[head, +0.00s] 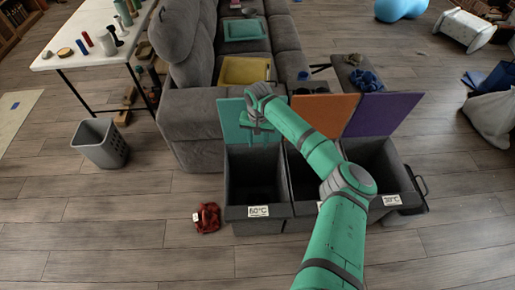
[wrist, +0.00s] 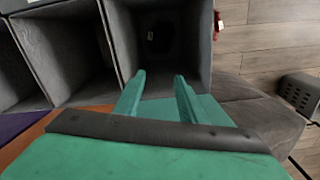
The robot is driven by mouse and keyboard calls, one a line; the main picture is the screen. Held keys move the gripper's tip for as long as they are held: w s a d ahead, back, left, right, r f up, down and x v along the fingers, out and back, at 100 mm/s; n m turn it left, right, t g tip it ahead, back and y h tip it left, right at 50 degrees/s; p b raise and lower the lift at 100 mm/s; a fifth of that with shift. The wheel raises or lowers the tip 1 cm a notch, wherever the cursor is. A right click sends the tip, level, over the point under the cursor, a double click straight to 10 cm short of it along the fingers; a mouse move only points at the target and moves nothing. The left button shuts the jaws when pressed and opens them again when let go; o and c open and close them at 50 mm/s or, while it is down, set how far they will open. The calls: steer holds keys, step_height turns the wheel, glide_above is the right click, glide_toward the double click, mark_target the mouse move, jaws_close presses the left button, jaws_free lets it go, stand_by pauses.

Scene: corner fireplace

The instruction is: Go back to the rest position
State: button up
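My gripper (head: 260,136) hangs over the left laundry bin (head: 254,210), in front of its raised teal lid (head: 231,119). In the wrist view my gripper (wrist: 160,77) has its two fingers apart with nothing between them. That view looks down into the bin (wrist: 190,84), where a dark shape with a small pale mark (wrist: 150,36) shows at the bottom; I cannot tell what it is. My arm reaches from the lower right across the middle and right bins and hides part of them.
Raised orange (head: 323,111) and purple (head: 383,112) lids stand behind the other bins. A red cloth (head: 207,217) lies on the floor left of the bins. A grey sofa (head: 190,120), grey basket (head: 100,143) and white table (head: 85,25) stand behind and left. The front-left floor is clear.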

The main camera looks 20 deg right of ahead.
step_height(320, 180, up, 2)
steer(key=shift+r, duration=0.15)
